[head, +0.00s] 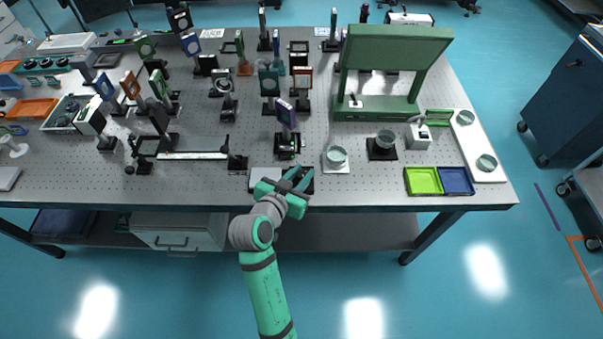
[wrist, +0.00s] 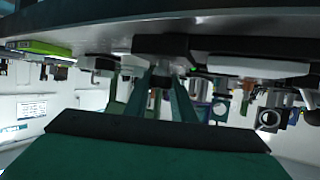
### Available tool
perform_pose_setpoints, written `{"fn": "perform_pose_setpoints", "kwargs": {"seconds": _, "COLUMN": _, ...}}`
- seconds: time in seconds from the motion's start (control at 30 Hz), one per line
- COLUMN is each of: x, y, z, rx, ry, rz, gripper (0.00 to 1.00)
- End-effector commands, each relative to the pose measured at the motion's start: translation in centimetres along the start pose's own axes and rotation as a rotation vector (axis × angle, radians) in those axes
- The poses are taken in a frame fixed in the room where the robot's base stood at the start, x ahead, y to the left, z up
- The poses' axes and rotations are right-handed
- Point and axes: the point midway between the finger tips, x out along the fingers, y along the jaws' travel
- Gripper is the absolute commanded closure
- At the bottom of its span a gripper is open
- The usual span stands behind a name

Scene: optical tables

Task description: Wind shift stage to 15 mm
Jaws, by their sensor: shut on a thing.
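My gripper (head: 297,181) is at the front edge of the table, over a low black block (head: 307,187). In the wrist view, which is upside down, the two green fingers (wrist: 163,78) reach toward the black block (wrist: 190,46). They are closed on a small part between their tips, apparently the stage's knob, mostly hidden by the fingers. Just behind stands a dark stage-like mount (head: 288,146) carrying a purple-framed optic (head: 286,114). I cannot tell for certain which parts belong to the shift stage. No scale reading is legible.
A pale flat plate (head: 262,175) lies left of my gripper. A glass dish on a white pad (head: 336,168) stands to the right. Yellow-green (head: 423,181) and blue (head: 457,181) trays lie farther right. Several optic mounts and a green frame (head: 398,45) stand behind.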

Motion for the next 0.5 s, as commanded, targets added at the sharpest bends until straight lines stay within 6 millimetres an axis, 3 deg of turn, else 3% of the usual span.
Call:
{"fn": "perform_pose_setpoints", "kwargs": {"seconds": 0.27, "x": 0.02, "y": -0.09, "z": 0.29, "rx": -0.002, "ry": -0.006, "rz": -0.001, "gripper": 0.99}}
{"fn": "perform_pose_setpoints", "kwargs": {"seconds": 0.3, "x": 0.02, "y": -0.09, "z": 0.29, "rx": -0.002, "ry": -0.006, "rz": -0.001, "gripper": 0.72}}
{"fn": "perform_pose_setpoints", "kwargs": {"seconds": 0.37, "x": 0.03, "y": -0.08, "z": 0.27, "rx": -0.002, "ry": -0.006, "rz": -0.001, "gripper": 0.58}}
{"fn": "perform_pose_setpoints", "kwargs": {"seconds": 0.5, "x": 0.03, "y": -0.05, "z": 0.18, "rx": -0.001, "ry": -0.004, "rz": -0.001, "gripper": 0.58}}
